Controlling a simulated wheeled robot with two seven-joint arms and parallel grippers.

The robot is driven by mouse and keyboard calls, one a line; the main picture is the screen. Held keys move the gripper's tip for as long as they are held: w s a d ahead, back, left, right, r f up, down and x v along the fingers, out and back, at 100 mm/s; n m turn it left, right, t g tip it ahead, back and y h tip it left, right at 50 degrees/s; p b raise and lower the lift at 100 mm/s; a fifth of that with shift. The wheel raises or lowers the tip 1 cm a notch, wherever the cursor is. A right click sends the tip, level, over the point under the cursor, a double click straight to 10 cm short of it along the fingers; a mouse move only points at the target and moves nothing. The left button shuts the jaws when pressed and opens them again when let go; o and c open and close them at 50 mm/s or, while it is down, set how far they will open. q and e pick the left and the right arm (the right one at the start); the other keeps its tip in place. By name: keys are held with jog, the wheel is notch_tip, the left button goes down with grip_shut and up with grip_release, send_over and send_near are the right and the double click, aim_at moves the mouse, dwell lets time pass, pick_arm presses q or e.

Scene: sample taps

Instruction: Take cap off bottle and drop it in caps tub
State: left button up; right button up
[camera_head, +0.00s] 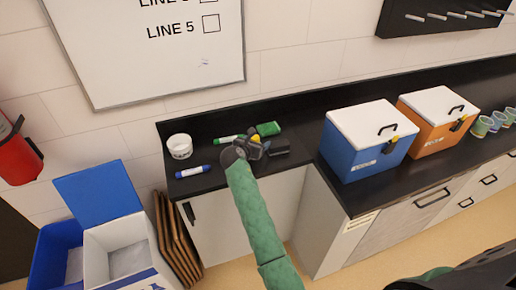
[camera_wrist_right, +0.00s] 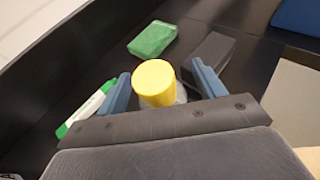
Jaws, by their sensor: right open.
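A bottle (camera_wrist_right: 181,94) with a yellow cap (camera_wrist_right: 155,82) stands on the dark counter; only a little of its pale body shows below the cap. The cap (camera_head: 256,140) also shows in the head view, beside my gripper. My right gripper (camera_wrist_right: 163,86) is open, its two blue fingers on either side of the cap, with a gap visible at least on the right. In the head view the right gripper (camera_head: 254,150) hides most of the bottle. A small white tub (camera_head: 180,146) stands at the counter's left end. My left gripper is not seen.
A green-and-white marker (camera_head: 229,139), a green block (camera_head: 268,129) and a dark block (camera_head: 280,147) lie close around the bottle. A blue marker (camera_head: 193,170) lies before the tub. A blue cooler (camera_head: 350,150) and an orange cooler (camera_head: 425,135) stand to the right.

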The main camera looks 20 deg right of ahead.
jog(key=shift+w+d+f, duration=0.2)
jog(key=shift+w, duration=0.05)
jog(key=shift+c, duration=0.9)
jog(key=shift+s+r, duration=0.15)
jog(key=c, duration=0.8)
jog(key=shift+c, duration=0.2)
jog(key=shift+r+b, duration=0.45)
jog(key=r, duration=0.1)
jog(key=r+b, duration=0.2)
jog(key=shift+s+d+r, duration=0.1)
jog(key=shift+s+d, duration=0.15)
jog(key=shift+s, duration=0.15)
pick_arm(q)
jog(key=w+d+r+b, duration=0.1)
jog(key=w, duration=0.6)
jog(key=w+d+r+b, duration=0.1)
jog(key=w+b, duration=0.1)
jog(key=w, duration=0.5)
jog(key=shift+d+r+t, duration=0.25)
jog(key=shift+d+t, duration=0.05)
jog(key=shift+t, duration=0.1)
pick_arm(e)
jog(key=s+d+r, duration=0.4)
jog(key=s+r, duration=0.2)
jog(key=s, duration=0.3)
jog(key=shift+s+d+r, duration=0.15)
jog(key=shift+s+r, duration=0.2)
jog(key=shift+r, duration=0.05)
